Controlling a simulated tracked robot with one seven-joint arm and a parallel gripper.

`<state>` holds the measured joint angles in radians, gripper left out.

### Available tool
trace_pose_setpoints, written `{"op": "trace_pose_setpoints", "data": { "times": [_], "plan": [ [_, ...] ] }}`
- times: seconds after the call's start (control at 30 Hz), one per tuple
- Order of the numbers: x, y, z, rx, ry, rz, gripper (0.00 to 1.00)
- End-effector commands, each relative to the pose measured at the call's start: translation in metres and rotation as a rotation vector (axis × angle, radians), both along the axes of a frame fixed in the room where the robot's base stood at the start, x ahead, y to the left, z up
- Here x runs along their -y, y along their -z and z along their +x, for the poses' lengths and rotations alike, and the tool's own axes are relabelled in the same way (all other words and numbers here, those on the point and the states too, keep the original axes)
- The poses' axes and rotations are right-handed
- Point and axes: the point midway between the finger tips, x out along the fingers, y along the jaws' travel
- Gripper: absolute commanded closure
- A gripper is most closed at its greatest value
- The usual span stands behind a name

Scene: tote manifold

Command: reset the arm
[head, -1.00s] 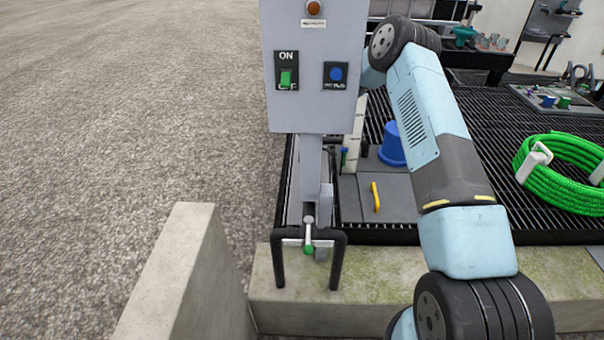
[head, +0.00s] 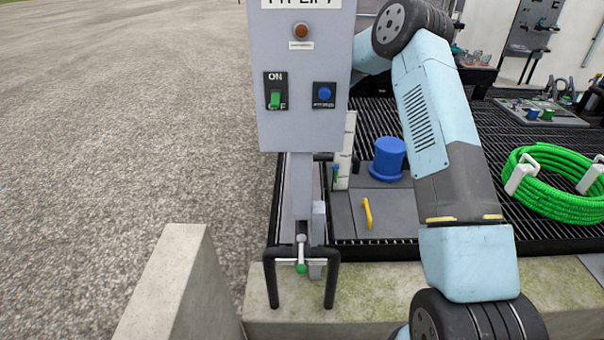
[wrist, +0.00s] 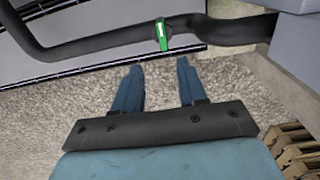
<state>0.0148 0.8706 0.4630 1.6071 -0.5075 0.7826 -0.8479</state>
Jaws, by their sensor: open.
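My gripper (wrist: 160,85) shows in the wrist view with its two blue fingers apart and nothing between them. Gravel lies below the fingers. A black pipe with a green-tagged part (wrist: 163,34) runs just beyond the fingertips, apart from them. In the head view my arm crosses the right side, bent, and my gripper is not in view there; the arm's upper end passes behind the grey control box (head: 305,75).
The box has a green ON/OFF switch (head: 275,99) and a blue button (head: 324,94). Below it stands a black pipe frame (head: 270,285). A concrete wall (head: 180,270) is at front left. A blue cap (head: 387,158), yellow handle (head: 367,213) and green hose coil (head: 550,190) sit on the grating.

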Motion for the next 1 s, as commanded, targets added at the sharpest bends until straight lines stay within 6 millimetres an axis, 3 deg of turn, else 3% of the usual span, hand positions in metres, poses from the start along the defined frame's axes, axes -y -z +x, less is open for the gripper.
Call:
{"op": "trace_pose_setpoints", "data": {
  "times": [0.57,0.77,1.0],
  "plan": [
    [0.004,-0.015,0.001,0.011,0.021,0.001,0.58],
    [0.028,-0.059,0.002,0.068,0.134,0.013,0.58],
    [0.067,-0.133,-0.004,0.169,0.344,0.046,0.58]
  ]
}}
